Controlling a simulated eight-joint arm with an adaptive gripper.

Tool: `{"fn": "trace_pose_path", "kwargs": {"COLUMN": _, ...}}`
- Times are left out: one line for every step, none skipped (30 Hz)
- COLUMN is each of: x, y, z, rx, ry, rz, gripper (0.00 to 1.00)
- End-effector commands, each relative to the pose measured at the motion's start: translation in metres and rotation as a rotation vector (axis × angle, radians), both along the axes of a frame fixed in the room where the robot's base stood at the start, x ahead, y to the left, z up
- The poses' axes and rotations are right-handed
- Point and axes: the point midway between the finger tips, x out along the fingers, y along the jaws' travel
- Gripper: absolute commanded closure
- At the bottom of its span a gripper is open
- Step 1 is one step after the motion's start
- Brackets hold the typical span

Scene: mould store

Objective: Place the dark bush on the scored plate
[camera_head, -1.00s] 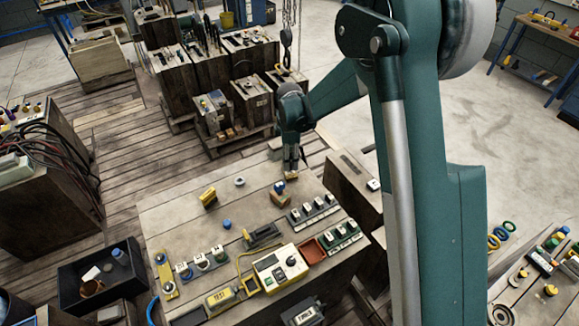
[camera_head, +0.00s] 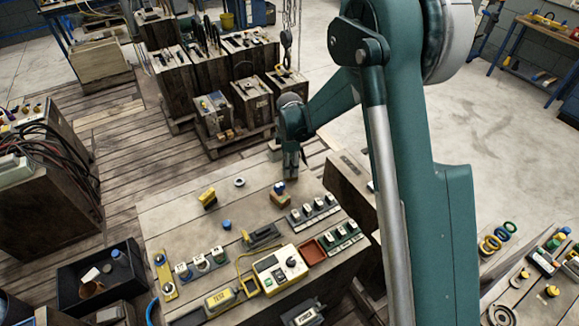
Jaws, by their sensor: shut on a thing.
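My gripper (camera_head: 291,176) hangs over the far edge of the wooden-topped bench, its fingers pointing down. It is shut on a small dark thing that I take to be the dark bush, though the fingers mostly hide it and its shape is not clear. I cannot pick out the scored plate with certainty. A flat dark grey piece (camera_head: 262,237) lies mid-bench, nearer the camera than the gripper, but its markings are too small to read.
On the bench (camera_head: 165,220) are a yellow block (camera_head: 208,198), a pale ring (camera_head: 239,182), a blue cylinder (camera_head: 227,224), numbered racks (camera_head: 314,208), a red tray (camera_head: 310,252) and a yellow-white tester (camera_head: 280,268). Bare wood lies around the blue cylinder.

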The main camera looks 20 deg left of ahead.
Motion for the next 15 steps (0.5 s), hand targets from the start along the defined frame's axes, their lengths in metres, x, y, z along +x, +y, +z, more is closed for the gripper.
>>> {"fn": "trace_pose_path", "kwargs": {"x": 0.0000, "y": 0.0000, "z": 0.0003, "rx": 0.000, "ry": 0.000, "rz": 0.000, "gripper": 0.87}}
{"fn": "trace_pose_path", "kwargs": {"x": 0.0000, "y": 0.0000, "z": 0.0002, "rx": 0.000, "ry": 0.000, "rz": 0.000, "gripper": 0.87}}
{"fn": "trace_pose_path", "kwargs": {"x": 0.0000, "y": 0.0000, "z": -0.0004, "rx": 0.000, "ry": 0.000, "rz": 0.000, "gripper": 0.87}}
{"fn": "trace_pose_path", "kwargs": {"x": 0.0000, "y": 0.0000, "z": -0.0011, "rx": 0.000, "ry": 0.000, "rz": 0.000, "gripper": 0.87}}
{"fn": "trace_pose_path", "kwargs": {"x": 0.0000, "y": 0.0000, "z": -0.0018, "rx": 0.000, "ry": 0.000, "rz": 0.000, "gripper": 0.87}}
{"fn": "trace_pose_path", "kwargs": {"x": 0.0000, "y": 0.0000, "z": -0.0029, "rx": 0.000, "ry": 0.000, "rz": 0.000, "gripper": 0.87}}
{"fn": "trace_pose_path", "kwargs": {"x": 0.0000, "y": 0.0000, "z": -0.0035, "rx": 0.000, "ry": 0.000, "rz": 0.000, "gripper": 0.87}}
{"fn": "trace_pose_path", "kwargs": {"x": 0.0000, "y": 0.0000, "z": -0.0034, "rx": 0.000, "ry": 0.000, "rz": 0.000, "gripper": 0.65}}
{"fn": "trace_pose_path", "kwargs": {"x": 0.0000, "y": 0.0000, "z": -0.0030, "rx": 0.000, "ry": 0.000, "rz": 0.000, "gripper": 0.60}}
{"fn": "trace_pose_path", "kwargs": {"x": 0.0000, "y": 0.0000, "z": -0.0030, "rx": 0.000, "ry": 0.000, "rz": 0.000, "gripper": 0.56}}
{"fn": "trace_pose_path", "kwargs": {"x": 0.0000, "y": 0.0000, "z": -0.0029, "rx": 0.000, "ry": 0.000, "rz": 0.000, "gripper": 0.53}}
{"fn": "trace_pose_path", "kwargs": {"x": 0.0000, "y": 0.0000, "z": -0.0029, "rx": 0.000, "ry": 0.000, "rz": 0.000, "gripper": 0.53}}
{"fn": "trace_pose_path", "kwargs": {"x": 0.0000, "y": 0.0000, "z": -0.0029, "rx": 0.000, "ry": 0.000, "rz": 0.000, "gripper": 0.53}}
{"fn": "trace_pose_path", "kwargs": {"x": 0.0000, "y": 0.0000, "z": -0.0028, "rx": 0.000, "ry": 0.000, "rz": 0.000, "gripper": 0.53}}
{"fn": "trace_pose_path", "kwargs": {"x": 0.0000, "y": 0.0000, "z": -0.0028, "rx": 0.000, "ry": 0.000, "rz": 0.000, "gripper": 0.53}}
